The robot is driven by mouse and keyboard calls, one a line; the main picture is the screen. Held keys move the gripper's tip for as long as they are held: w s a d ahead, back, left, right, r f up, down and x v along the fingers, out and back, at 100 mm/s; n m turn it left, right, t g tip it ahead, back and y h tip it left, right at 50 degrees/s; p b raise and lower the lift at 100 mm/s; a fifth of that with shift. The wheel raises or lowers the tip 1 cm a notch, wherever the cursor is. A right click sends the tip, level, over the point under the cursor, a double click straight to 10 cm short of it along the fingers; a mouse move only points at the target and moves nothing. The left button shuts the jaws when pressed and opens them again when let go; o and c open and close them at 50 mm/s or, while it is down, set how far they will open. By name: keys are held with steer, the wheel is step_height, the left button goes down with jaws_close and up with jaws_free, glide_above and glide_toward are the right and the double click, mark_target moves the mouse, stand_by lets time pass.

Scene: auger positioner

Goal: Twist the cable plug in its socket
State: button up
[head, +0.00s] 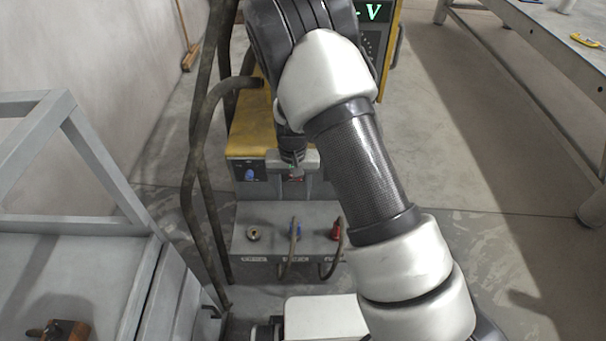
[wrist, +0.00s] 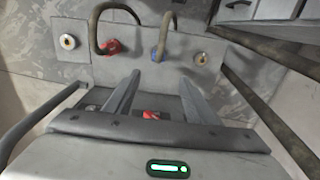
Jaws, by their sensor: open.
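My gripper (head: 293,188) points down in front of the yellow-topped machine, above the grey socket box (head: 265,262). In the wrist view its two fingers (wrist: 161,78) are apart and hold nothing. A blue cable plug (head: 295,229) sits in the middle of the box's top; it also shows in the wrist view (wrist: 157,52), beyond the fingertips. A red cable plug (head: 336,231) sits to its right, and left of it in the wrist view (wrist: 108,47). The fingers touch neither plug. I cannot tell which plug the task means.
A bare brass socket (head: 253,233) is left of the blue plug; another (wrist: 68,41) shows only in the wrist view. Thick cables (head: 195,170) hang left of the machine. A grey frame bench (head: 75,275) stands at left.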

mark_target(295, 226)
step_height(295, 226, down, 19)
steer(key=b, duration=0.3)
steer(key=shift+d+r, duration=0.1)
steer(key=c, duration=1.2)
steer(key=m+b, duration=0.1)
steer(key=m, duration=0.4)
